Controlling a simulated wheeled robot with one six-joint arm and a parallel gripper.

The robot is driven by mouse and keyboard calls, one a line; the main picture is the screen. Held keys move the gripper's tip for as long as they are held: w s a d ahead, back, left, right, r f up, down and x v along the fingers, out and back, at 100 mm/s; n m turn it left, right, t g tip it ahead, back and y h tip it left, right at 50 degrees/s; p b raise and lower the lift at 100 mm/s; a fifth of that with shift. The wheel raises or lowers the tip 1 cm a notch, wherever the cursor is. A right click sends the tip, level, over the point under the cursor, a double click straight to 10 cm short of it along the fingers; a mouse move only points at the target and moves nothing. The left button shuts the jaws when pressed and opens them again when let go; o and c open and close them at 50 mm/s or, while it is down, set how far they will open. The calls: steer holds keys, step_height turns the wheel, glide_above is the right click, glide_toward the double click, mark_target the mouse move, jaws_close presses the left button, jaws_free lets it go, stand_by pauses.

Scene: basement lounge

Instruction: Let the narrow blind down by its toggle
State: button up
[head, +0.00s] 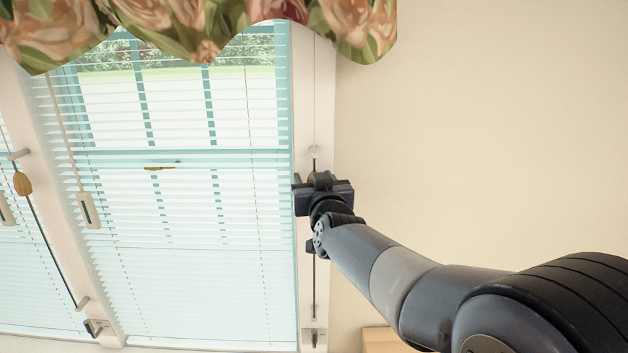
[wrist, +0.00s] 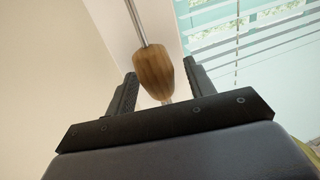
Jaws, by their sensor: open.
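My gripper (head: 308,181) is at the right window casing, over a vertical rod. In the wrist view my gripper (wrist: 152,80) is open, with a wooden knob (wrist: 153,73) on a metal rod (wrist: 136,22) between its two fingers. In the head view my gripper mostly hides that knob. A second wooden knob (head: 22,184) sits on a dark rod (head: 48,240) on the post at the left. A slatted blind (head: 180,215) covers the middle window. Part of another blind (head: 25,265) shows at the left edge. I cannot tell which blind each knob works.
White handles with dark slots hang at the left, one on a cord (head: 88,210) before the middle blind and one (head: 5,210) at the picture's edge. A floral valance (head: 200,25) hangs above. The wall (head: 480,130) on the right is bare.

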steer(key=s+d+b, duration=0.1)
steer(key=s, duration=0.9)
steer(key=shift+s+d, duration=0.3)
steer(key=shift+d, duration=0.05)
steer(key=w, duration=0.3)
steer(key=w+a, duration=0.1)
steer(key=w, duration=0.2)
steer(key=w+p, duration=0.1)
steer(key=w, duration=0.2)
steer(key=shift+w+a, duration=0.3)
steer(key=shift+w, duration=0.5)
steer(key=shift+f, duration=0.2)
steer(key=shift+r, duration=0.1)
